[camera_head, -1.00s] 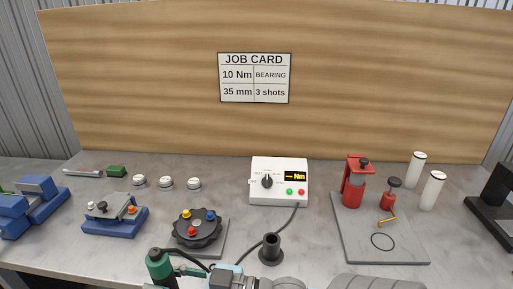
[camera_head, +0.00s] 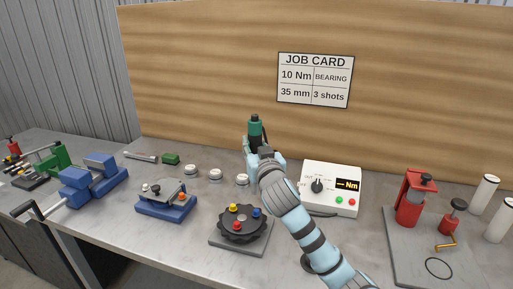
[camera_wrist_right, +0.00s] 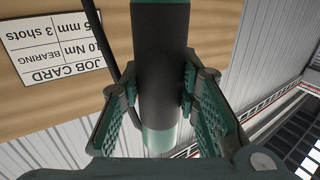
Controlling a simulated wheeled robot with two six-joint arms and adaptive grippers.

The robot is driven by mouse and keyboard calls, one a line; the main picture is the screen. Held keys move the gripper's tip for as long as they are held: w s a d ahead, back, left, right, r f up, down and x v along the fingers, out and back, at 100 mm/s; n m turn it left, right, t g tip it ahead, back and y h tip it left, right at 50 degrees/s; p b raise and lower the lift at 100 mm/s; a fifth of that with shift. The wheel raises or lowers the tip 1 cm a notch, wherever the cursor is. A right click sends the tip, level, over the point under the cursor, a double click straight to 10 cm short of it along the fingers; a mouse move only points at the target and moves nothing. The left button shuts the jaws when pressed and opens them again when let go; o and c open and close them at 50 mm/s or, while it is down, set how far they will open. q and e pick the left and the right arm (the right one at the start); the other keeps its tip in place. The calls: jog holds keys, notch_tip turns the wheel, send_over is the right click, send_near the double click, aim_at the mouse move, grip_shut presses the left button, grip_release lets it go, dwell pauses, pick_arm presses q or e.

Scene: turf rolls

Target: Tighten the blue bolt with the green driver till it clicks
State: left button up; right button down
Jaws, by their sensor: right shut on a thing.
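The green driver (camera_head: 255,131) has a dark cap and stands roughly upright in my right gripper (camera_head: 253,153), above the back of the bench. In the right wrist view, the toothed fingers of the right gripper (camera_wrist_right: 163,95) are shut on the dark grip of the driver (camera_wrist_right: 160,55). The driver's lower end is hidden by the gripper and arm in the head view. The blue bolt (camera_head: 256,212) sits at the right of a black round flange (camera_head: 242,225), with a yellow and a red bolt beside it. The driver is apart from it. My left gripper is out of view.
A white torque controller (camera_head: 331,186) shows "– Nm". A black holder (camera_head: 307,262) is partly behind my right arm. White knobs (camera_head: 216,175), a blue fixture (camera_head: 166,202) and a red press (camera_head: 411,199) stand around. The job card (camera_head: 315,80) reads 10 Nm.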

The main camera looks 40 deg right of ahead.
jog(key=shift+s+d+f, duration=0.1)
jog(key=shift+d+f, duration=0.05)
jog(key=shift+f, duration=0.1)
notch_tip(320, 180, down, 5)
jog(key=b, duration=0.5)
jog(key=shift+f+b, duration=0.5)
jog(key=shift+f, duration=0.15)
jog(key=shift+s+r+p, duration=0.1)
jog(key=shift+p, duration=0.2)
jog(key=shift+s+a+f+p, duration=0.1)
jog(key=shift+a+f+p, duration=0.1)
jog(key=shift+f+p, duration=0.6)
dwell(1.2)
dwell(0.4)
